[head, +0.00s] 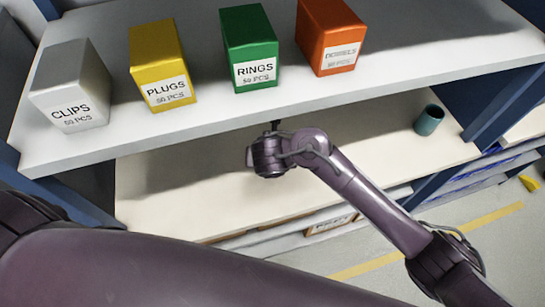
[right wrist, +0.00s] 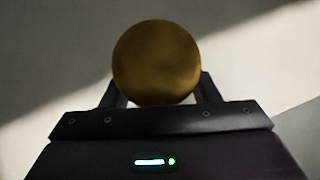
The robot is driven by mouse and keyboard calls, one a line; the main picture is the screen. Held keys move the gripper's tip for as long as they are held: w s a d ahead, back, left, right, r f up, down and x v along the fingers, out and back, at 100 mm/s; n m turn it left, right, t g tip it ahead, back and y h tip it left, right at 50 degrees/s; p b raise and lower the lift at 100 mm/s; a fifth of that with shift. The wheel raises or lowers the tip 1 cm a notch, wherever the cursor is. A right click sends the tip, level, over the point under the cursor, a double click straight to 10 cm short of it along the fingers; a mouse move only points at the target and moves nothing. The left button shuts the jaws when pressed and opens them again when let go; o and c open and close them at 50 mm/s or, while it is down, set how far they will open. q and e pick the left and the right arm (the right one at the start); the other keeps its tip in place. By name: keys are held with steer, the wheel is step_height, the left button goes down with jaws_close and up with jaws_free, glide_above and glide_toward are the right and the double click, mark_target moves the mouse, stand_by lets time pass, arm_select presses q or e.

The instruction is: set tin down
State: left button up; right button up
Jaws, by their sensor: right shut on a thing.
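A round, dull gold tin (right wrist: 155,58) shows end-on in the right wrist view. My right gripper (right wrist: 160,96) is shut on it, one finger at each side. In the head view my right gripper (head: 275,126) reaches in under the front edge of the upper shelf, over the lower shelf (head: 170,200). There the tin and fingertips are hidden behind the upper shelf. I cannot tell whether the tin touches the lower shelf. My left gripper is out of view.
The upper shelf (head: 215,113) bears a white clips box (head: 70,80), a yellow plugs box (head: 158,60), a green rings box (head: 250,40) and an orange box (head: 328,35). A teal cup (head: 429,120) stands at the lower shelf's right end. The lower shelf's visible left and middle are clear.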

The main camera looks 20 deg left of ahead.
steer(key=shift+w+a, duration=0.1)
steer(key=shift+w, duration=0.2)
steer(key=shift+w+r, duration=0.15)
steer(key=shift+w, duration=0.1)
step_height(320, 180, down, 3)
steer(key=shift+w+a+f, duration=0.1)
steer(key=shift+w+f, duration=0.05)
steer(key=shift+f, duration=0.2)
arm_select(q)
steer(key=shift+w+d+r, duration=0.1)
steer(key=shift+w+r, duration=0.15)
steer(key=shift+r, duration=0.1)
arm_select(e)
steer(key=shift+f, duration=0.2)
steer(key=o, duration=1.1)
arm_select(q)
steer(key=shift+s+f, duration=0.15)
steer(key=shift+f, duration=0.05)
